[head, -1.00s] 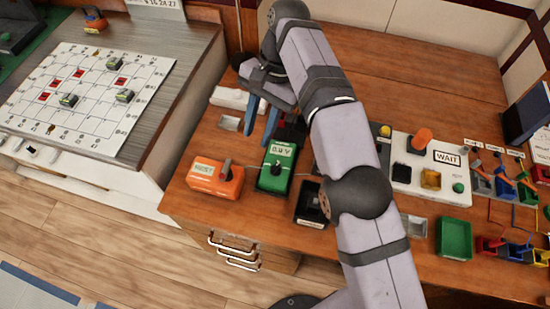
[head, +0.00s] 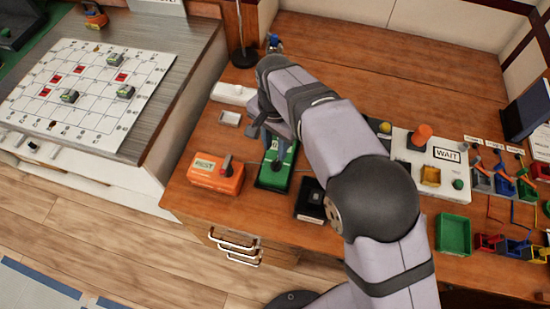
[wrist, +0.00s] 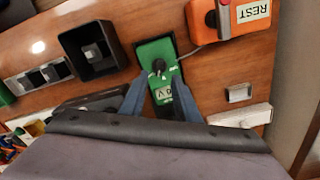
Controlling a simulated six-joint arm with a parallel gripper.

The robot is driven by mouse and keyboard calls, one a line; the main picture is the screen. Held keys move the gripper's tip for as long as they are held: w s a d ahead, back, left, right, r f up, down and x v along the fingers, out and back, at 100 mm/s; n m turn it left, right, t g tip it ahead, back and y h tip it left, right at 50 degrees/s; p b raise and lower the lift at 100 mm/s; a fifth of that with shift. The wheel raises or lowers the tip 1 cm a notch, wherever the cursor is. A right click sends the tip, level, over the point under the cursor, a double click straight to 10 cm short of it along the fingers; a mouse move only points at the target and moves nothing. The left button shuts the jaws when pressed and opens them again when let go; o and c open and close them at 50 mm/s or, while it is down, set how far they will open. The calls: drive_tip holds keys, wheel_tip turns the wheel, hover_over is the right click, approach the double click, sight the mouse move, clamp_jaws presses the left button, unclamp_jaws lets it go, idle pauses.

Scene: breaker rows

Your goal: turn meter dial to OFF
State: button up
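The meter is a green box in a black case (head: 262,186), and it also shows in the wrist view (wrist: 147,48). It has a white display with a "V" (wrist: 162,95) and a black round dial (wrist: 158,66). Small white marks surround the dial but are too small to read, so I cannot tell its setting. My gripper (wrist: 160,92) is open, its two blue fingers apart on either side of the meter's display end in the wrist view. The dial lies just beyond the fingertips, with nothing held. In the head view my arm partly hides the meter's far end.
An orange box labelled REST (head: 205,178) stands beside the meter, with a cable between them in the wrist view. An open black box (wrist: 93,52) stands on the other side. A white bar (head: 233,92) and a small grey tray (head: 229,118) lie behind.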

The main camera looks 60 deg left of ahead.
sight(275, 164)
drive_tip(key=shift+f+p, duration=1)
drive_tip(key=shift+f, duration=2.6)
clamp_jaws()
